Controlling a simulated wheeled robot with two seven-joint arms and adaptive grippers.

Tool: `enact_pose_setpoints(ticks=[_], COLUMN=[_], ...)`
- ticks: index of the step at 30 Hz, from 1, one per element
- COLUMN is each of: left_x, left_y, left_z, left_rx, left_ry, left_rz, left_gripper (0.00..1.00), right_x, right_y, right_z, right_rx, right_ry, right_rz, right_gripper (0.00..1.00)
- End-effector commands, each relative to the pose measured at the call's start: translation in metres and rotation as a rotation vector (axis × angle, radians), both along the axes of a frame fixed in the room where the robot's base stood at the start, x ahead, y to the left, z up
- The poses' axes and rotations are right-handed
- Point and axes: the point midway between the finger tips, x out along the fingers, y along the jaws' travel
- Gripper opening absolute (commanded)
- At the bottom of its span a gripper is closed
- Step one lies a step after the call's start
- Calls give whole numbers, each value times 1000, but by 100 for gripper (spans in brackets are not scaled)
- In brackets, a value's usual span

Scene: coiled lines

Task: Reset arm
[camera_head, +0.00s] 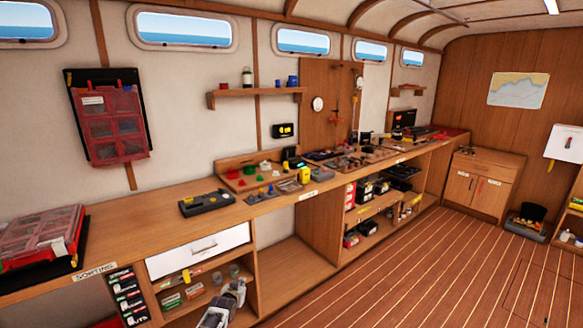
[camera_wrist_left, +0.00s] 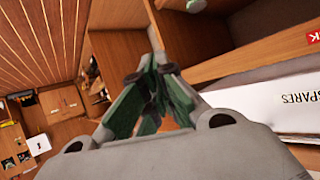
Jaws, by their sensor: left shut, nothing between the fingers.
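My left gripper (camera_head: 236,290) shows at the bottom of the head view, in front of the open shelves below the workbench (camera_head: 150,225). In the left wrist view its two green-padded fingers (camera_wrist_left: 158,72) meet at their tips, and nothing is held between them. The gripper is apart from the bench, below the level of its top. My right gripper is not seen in either view.
A white drawer front (camera_head: 198,250) is just left of and above the gripper. Shelves with small boxes (camera_head: 172,300) are beside it. A red organizer case (camera_head: 42,235) and a dark device (camera_head: 207,202) lie on the bench. The plank floor (camera_head: 420,270) to the right is clear.

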Motion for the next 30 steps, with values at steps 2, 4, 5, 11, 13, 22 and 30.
enact_pose_setpoints(ticks=[2,4,5,11,13,22,30], left_x=[-22,-40,-48,-105,-127,-228,-328], left_y=[6,10,12,27,32,54,73], left_z=[-32,-56,-67,-132,-153,-235,-294], left_rx=[5,9,11,29,37,71,101], left_ry=[47,83,100,202,238,387,515], left_rz=[3,6,6,10,10,10,6], left_gripper=[0,0,0,0,0,0,0], right_x=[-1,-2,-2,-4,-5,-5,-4], right_y=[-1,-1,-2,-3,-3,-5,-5], right_z=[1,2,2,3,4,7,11], right_rx=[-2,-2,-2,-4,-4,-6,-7], right_ry=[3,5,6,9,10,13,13], right_rz=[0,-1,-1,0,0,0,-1], right_gripper=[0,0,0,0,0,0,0])
